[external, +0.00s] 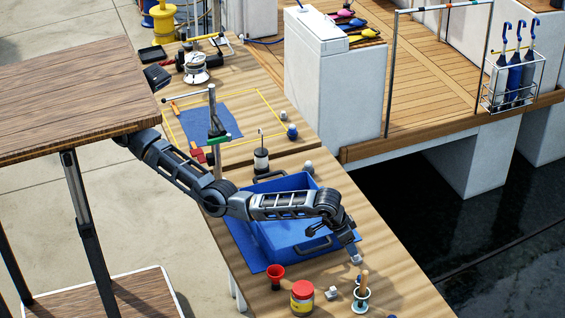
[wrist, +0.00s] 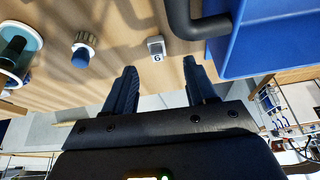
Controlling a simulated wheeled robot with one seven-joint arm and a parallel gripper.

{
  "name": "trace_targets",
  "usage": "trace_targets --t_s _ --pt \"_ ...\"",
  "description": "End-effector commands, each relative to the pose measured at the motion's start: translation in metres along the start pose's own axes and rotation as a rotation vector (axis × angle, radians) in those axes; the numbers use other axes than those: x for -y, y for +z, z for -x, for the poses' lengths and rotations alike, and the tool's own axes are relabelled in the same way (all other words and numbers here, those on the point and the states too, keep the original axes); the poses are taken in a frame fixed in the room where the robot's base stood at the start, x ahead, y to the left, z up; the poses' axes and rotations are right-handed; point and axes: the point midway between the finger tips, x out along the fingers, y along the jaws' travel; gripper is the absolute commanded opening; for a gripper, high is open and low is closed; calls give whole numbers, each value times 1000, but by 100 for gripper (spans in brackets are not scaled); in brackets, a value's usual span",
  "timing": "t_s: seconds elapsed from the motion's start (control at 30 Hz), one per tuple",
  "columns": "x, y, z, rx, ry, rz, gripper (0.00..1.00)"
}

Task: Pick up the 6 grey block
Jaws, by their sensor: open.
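The grey block (wrist: 155,46) shows a 6 on its face in the wrist view. It sits on the wooden table beside the blue bin (wrist: 265,42). My gripper (wrist: 160,66) is open, with the block ahead of its fingertips and roughly in line with the gap between them. Nothing is between the fingers. In the external view, my gripper (external: 351,246) points down at the bin's near right corner. A small grey block (external: 356,260) shows just below it. Its number cannot be read there.
The bin's dark handle (wrist: 195,22) is close to the block's right. A small blue-and-grey knob-like object (wrist: 82,50) and a green-rimmed holder (wrist: 18,50) stand to the left. A red cup (external: 275,275) and red-and-yellow jar (external: 302,296) stand near the front.

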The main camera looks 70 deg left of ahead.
Motion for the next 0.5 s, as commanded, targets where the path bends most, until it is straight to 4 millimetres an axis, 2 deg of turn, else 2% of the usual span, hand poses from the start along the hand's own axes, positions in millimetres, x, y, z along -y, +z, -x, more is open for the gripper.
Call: trace_targets --t_s 0.5 --pt "-4 2 -62 -2 1 -1 56"
